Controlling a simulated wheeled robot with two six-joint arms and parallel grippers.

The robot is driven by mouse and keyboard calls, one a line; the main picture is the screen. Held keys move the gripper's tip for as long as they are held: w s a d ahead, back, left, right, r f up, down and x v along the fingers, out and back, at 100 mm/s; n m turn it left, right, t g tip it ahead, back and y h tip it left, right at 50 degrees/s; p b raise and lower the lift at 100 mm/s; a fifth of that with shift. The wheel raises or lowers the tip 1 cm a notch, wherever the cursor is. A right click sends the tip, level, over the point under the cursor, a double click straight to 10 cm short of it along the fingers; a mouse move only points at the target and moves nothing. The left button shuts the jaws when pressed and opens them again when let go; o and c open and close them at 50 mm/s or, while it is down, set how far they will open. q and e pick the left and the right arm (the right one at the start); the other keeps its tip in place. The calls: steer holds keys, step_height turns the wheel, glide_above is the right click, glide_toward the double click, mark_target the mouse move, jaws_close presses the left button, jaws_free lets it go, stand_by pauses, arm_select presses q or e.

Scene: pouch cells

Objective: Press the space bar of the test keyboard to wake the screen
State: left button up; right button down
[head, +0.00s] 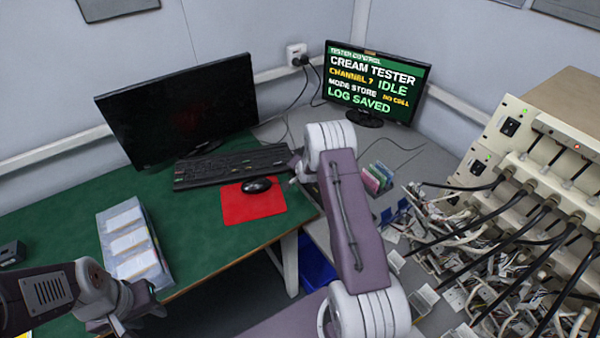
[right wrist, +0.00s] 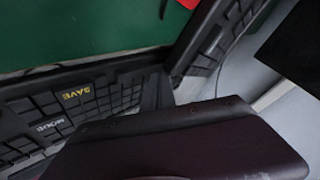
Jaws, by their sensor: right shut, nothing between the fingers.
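The black keyboard (head: 225,167) lies on the green mat in front of a dark, blank monitor (head: 180,110). In the right wrist view a dark key panel (right wrist: 85,100) shows large keys, with lettering like SAVE and MODE. My right gripper (head: 298,170) is at the keyboard's right end, mostly hidden by my own arm. It is shut and empty; I cannot tell whether it touches a key. My dark wrist part covers the lower wrist view. My left gripper (head: 128,307) is open and empty at the lower left, away from the keyboard.
A mouse (head: 257,185) sits on a red pad (head: 240,208) in front of the keyboard. A clear tray (head: 107,212) of pale pouches stands left. A lit tester screen (head: 372,80) reads IDLE. Cables and a tester rack (head: 520,125) crowd the right. Green mat is bare between tray and pad.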

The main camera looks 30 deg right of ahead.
steer(key=shift+r, duration=0.35)
step_height(320, 180, up, 5)
steer(key=p, duration=0.3)
steer(key=shift+r+p, duration=0.1)
steer(key=shift+p, duration=0.25)
stand_by(0.4)
